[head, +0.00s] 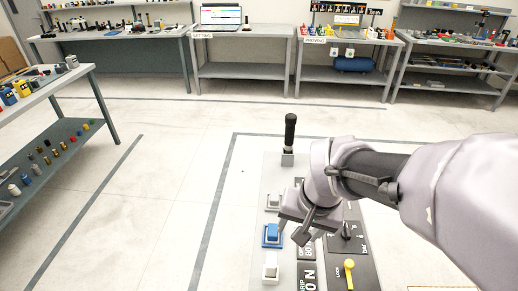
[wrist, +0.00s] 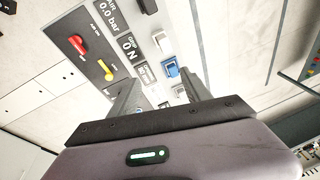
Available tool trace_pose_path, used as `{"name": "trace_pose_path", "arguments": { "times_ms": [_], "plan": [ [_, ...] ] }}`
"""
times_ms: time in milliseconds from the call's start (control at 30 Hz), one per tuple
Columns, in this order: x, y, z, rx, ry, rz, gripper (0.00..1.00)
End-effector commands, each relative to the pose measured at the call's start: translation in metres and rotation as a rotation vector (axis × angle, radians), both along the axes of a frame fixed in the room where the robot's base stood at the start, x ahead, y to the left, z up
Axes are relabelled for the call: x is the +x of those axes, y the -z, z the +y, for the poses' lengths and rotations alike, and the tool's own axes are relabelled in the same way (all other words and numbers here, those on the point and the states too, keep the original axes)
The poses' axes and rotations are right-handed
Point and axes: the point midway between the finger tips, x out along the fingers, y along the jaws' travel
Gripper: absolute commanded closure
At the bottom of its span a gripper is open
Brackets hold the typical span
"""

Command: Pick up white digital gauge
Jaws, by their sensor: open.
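My gripper (head: 293,226) hangs over a grey control panel (head: 272,170) and is open. In the wrist view its two fingers (wrist: 160,92) stand apart, with part of the panel showing beyond and between them. Nothing is held between them. I cannot pick out a white digital gauge with certainty in either view. Small whitish pieces (head: 14,190) lie on the left bench's lower shelf, also unclear.
The panel carries a blue switch (head: 272,236), white switches (head: 270,267), a black upright handle (head: 290,132), a yellow lever (head: 349,270) and a red lever (wrist: 77,45). Benches line the back, one with a laptop (head: 221,16). Floor (head: 170,150) is clear between.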

Motion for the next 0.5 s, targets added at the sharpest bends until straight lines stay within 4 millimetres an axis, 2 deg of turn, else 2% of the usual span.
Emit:
{"name": "trace_pose_path", "arguments": {
  "times_ms": [67,200,333,500],
  "plan": [
    [0.016,0.014,0.011,-0.028,-0.037,0.059,0.44],
    [0.039,0.058,0.034,-0.080,-0.112,0.146,0.44],
    [0.048,0.097,0.049,-0.115,-0.163,0.200,0.44],
    [0.048,0.134,0.052,-0.126,-0.178,0.217,0.44]
  ]
}}
